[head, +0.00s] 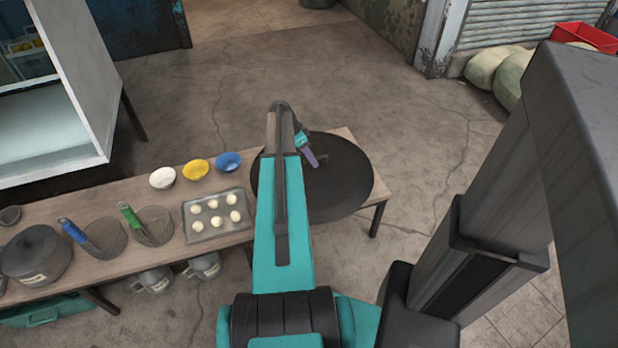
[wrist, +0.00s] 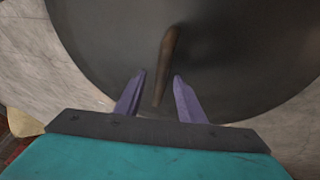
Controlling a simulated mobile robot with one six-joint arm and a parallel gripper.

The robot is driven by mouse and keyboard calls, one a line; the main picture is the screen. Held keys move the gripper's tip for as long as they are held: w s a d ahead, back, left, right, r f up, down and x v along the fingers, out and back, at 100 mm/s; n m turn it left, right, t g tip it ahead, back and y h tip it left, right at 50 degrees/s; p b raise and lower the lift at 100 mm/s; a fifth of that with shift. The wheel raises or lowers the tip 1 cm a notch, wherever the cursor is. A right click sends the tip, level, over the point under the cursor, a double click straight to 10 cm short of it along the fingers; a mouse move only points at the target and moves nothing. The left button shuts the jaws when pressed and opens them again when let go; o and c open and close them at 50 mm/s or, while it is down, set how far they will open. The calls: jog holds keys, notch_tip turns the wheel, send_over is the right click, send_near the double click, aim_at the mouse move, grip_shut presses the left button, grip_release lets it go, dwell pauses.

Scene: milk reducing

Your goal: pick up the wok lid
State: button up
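The wok lid (head: 347,188) is a large dark round disc at the right end of the wooden table in the head view. My arm covers its left part there. In the wrist view the lid (wrist: 240,60) fills most of the picture, with a brown bar-shaped handle (wrist: 167,62) at its middle. My gripper (wrist: 158,75) is open, with its two purple fingers apart. The near end of the handle shows between the fingers, with a gap on each side. I cannot tell how high the fingers are above the lid. In the head view my gripper (head: 312,160) is over the lid.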

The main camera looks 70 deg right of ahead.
jog(key=shift+f, duration=0.25)
dwell(0.4)
jog(key=shift+c, duration=0.5)
jog(key=shift+r, duration=0.1)
grip_shut()
